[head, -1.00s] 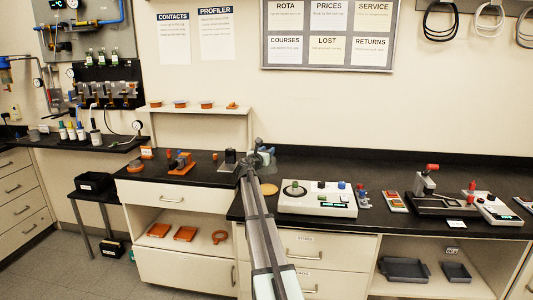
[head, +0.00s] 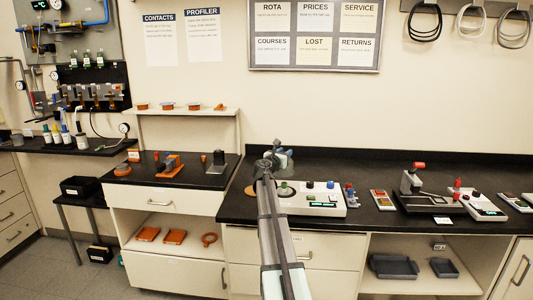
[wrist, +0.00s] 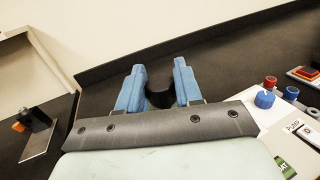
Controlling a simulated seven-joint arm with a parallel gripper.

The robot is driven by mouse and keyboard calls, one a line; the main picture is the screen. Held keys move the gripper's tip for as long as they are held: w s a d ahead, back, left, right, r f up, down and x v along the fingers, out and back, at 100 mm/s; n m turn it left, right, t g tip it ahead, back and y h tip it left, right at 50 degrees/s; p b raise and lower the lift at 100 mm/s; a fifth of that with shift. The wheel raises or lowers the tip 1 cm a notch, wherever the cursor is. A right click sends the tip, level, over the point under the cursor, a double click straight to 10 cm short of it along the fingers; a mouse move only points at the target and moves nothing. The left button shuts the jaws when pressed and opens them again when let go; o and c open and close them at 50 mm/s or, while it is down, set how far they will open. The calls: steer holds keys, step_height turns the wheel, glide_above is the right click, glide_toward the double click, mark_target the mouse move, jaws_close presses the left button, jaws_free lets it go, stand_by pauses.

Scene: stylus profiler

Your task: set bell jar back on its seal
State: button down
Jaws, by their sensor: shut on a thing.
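My gripper (wrist: 159,88) has its two blue fingers closed on a dark rounded knob (wrist: 159,95) in the wrist view. The knob looks like the bell jar's handle; the jar's glass is not clearly visible. In the head view my gripper (head: 283,156) is above the counter, at the left end of the white control box. I cannot tell whether this disc is the seal. Whether the held thing touches anything beneath is hidden.
The white control box (head: 325,211) carries several knobs, and its blue knob (wrist: 264,99) shows in the wrist view. A dark block on a metal plate (head: 217,170) stands left. Small coloured items and a dark instrument (head: 412,185) stand right. The counter behind is clear.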

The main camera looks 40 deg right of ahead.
mark_target(285, 172)
steer(key=shift+n+t+y, duration=0.4)
steer(key=shift+n+t, duration=0.4)
steer(key=s+a, duration=0.1)
steer(key=s, duration=0.1)
steer(key=s+a, duration=0.1)
steer(key=a, duration=0.1)
steer(key=shift+s+f, duration=0.2)
steer(key=shift+s, duration=0.2)
steer(key=shift+f, duration=2.5)
steer(key=shift+f, duration=0.8)
steer(key=c, duration=0.7)
jaws_free()
